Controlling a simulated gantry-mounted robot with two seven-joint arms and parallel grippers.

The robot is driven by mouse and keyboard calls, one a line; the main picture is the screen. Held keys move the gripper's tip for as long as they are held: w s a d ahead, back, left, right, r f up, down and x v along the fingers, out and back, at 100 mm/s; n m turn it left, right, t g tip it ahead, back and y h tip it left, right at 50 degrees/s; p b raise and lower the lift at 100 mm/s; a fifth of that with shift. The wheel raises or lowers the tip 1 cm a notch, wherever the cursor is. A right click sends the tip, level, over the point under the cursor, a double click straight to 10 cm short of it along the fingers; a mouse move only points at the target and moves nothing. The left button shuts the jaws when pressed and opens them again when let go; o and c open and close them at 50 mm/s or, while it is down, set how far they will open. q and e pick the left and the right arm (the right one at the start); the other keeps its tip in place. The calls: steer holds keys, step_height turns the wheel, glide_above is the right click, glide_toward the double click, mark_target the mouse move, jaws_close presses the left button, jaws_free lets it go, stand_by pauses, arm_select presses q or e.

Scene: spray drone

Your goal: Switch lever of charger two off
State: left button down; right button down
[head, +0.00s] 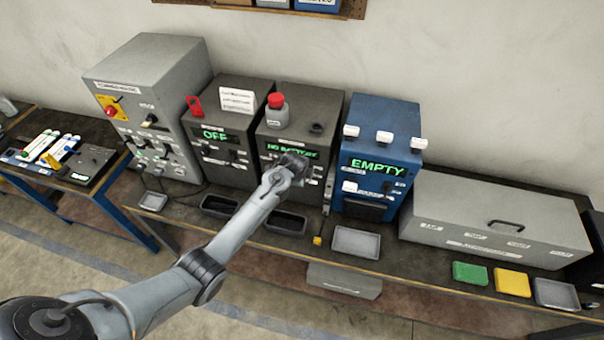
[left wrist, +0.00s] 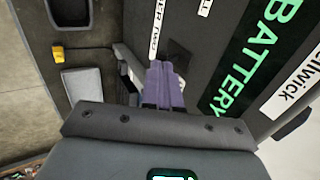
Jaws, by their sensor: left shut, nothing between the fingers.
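Charger two (head: 325,108) is the dark box in the middle of the bench, with a green "NO BATTERY" display (head: 283,149). That display is large in the left wrist view (left wrist: 245,65), beside a label ending "ER TWO" (left wrist: 157,30). My left gripper (head: 303,163) is at the charger's front, covering part of it. In the wrist view its purple-grey fingers (left wrist: 163,82) are together, with nothing between them, close to a dark square part (left wrist: 178,54) on the panel. I cannot make out the lever or its position; contact is unclear. My right gripper is in neither view.
A similar charger showing "OFF" (head: 214,135) stands to the left, and a blue "EMPTY" unit (head: 376,167) to the right. A red-capped bottle (head: 277,112) stands on charger two. Trays, including a grey one (head: 356,242), line the bench front.

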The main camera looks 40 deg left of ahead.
arm_select(q)
steer(key=shift+s+d+f+t, duration=0.1)
steer(key=shift+s+f+t, duration=0.05)
steer(key=shift+f+t, duration=0.15)
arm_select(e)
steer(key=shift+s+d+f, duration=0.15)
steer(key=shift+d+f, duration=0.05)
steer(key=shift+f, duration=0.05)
